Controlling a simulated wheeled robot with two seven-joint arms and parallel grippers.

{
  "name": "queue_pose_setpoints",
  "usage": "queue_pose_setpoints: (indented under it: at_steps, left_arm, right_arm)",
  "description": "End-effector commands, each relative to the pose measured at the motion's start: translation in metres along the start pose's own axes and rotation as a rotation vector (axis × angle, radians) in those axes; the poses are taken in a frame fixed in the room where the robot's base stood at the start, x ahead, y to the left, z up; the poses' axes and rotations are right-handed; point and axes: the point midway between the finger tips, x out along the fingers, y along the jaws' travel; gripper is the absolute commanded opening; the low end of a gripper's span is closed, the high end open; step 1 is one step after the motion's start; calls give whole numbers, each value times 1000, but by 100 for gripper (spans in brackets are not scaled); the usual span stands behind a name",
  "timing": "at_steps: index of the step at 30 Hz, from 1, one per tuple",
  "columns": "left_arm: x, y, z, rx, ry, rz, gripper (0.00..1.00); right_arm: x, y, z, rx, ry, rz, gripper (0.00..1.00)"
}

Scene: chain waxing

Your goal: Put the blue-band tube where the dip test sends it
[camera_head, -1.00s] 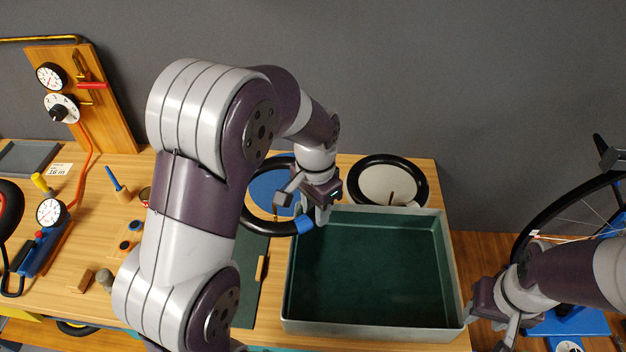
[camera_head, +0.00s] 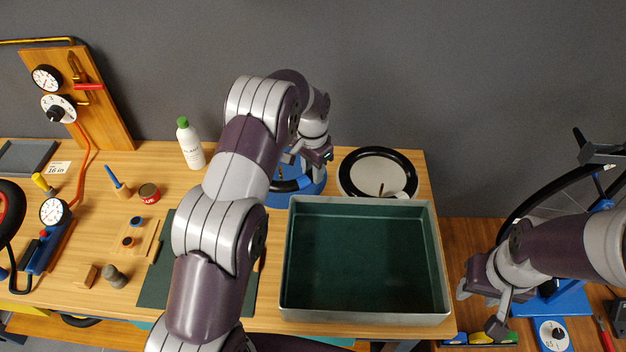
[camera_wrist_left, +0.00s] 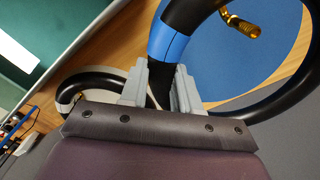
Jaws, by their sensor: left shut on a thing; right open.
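The blue-band tube is a black ring with a blue band (camera_wrist_left: 168,43) and a brass valve (camera_wrist_left: 240,25) in the left wrist view. My left gripper (camera_wrist_left: 163,88) is shut on its black part beside the band. In the head view my left gripper (camera_head: 305,158) is at the back of the bench, and the tube is over the round blue tray (camera_head: 310,195); my arm hides part of both. I cannot tell whether the tube touches the tray. The green-lined tank (camera_head: 365,262) stands in front. My right gripper (camera_head: 482,308) is open and empty to its right.
A white round tray (camera_head: 360,178) with another black tube (camera_head: 404,160) stands behind the tank. A white bottle (camera_head: 191,148), red tin (camera_head: 149,193) and gauge pump (camera_head: 50,225) are on the left. A bicycle wheel (camera_head: 522,205) is at the right.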

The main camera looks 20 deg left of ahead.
Motion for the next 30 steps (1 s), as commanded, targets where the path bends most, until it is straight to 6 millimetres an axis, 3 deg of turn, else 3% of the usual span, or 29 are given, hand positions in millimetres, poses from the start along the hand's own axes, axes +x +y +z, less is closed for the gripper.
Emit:
queue_pose_setpoints:
  at_steps: [2, 8, 10, 17, 18, 20, 30]
  left_arm:
    - [5, 0, 0, 0, -1, 1, 0]
    - [43, 0, 1, 0, -2, 1, 0]
    - [46, -2, -1, 0, -1, 0, 0]
    - [53, -3, -3, 0, 1, -1, 0]
    - [53, -3, -2, 0, 1, 0, 38]
    - [53, -3, -2, 0, 1, 0, 57]
    - [49, -4, -3, 0, 2, -1, 57]
  right_arm:
    - [-3, 0, 0, 0, 0, 0, 43]
    - [-16, 0, -2, 0, 0, 0, 43]
    - [-25, 0, -3, 0, 0, 0, 43]
    - [-22, 0, -2, 0, 0, 0, 43]
    - [-22, 0, -2, 0, -1, 0, 43]
    - [-22, 0, -2, 0, -1, 0, 43]
    - [-19, 0, -2, 0, 0, 0, 43]
